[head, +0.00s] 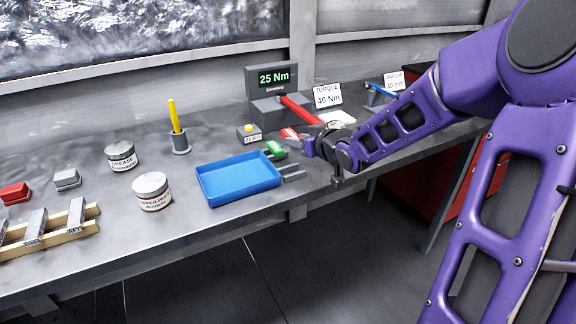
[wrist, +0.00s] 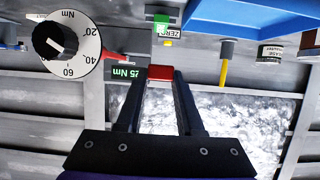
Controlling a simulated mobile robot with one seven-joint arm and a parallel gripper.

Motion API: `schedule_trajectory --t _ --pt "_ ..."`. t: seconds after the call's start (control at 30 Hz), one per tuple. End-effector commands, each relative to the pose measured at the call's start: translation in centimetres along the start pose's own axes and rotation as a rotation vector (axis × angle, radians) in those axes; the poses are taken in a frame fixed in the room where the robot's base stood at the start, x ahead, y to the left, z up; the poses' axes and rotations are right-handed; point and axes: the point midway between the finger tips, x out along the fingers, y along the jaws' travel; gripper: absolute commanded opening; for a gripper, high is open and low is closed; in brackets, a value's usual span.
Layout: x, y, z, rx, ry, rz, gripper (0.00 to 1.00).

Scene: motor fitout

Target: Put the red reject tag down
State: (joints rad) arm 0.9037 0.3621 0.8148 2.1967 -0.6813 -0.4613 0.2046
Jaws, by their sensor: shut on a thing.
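The red reject tag (head: 289,134) is held at the tips of my gripper (head: 301,141) in the head view. In the wrist view my gripper (wrist: 159,76) is shut on the tag (wrist: 160,72), whose red end shows between the two dark fingers. The tag appears to be above the bench, near a green tag (head: 275,148) beside the blue tray; the exact height is hard to tell. The green tag also shows in the wrist view (wrist: 161,27). The fingers hide part of the red tag.
A blue tray (head: 238,194) lies just left of my gripper. Behind stand the ZERO button box (head: 249,133), the 25 Nm display (head: 274,78) with a red-handled wrench (head: 299,110), and a yellow marker (head: 174,117). Two jars stand left. The bench's front edge runs below.

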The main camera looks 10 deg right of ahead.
Motion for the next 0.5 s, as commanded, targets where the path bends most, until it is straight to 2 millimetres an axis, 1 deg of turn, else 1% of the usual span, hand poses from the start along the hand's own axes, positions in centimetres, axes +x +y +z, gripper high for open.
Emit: schedule_trajectory --t 0.1,0.33,0.37,0.5 --pt "0.3 0.2 -0.4 -0.001 0.0 0.001 0.0" --pt "0.3 0.2 -0.2 0.0 -0.001 0.001 0.0" --pt "0.4 0.2 0.0 0.001 -0.001 0.0 0.0" --pt "1.4 0.2 2.4 0.004 -0.004 -0.001 0.0"
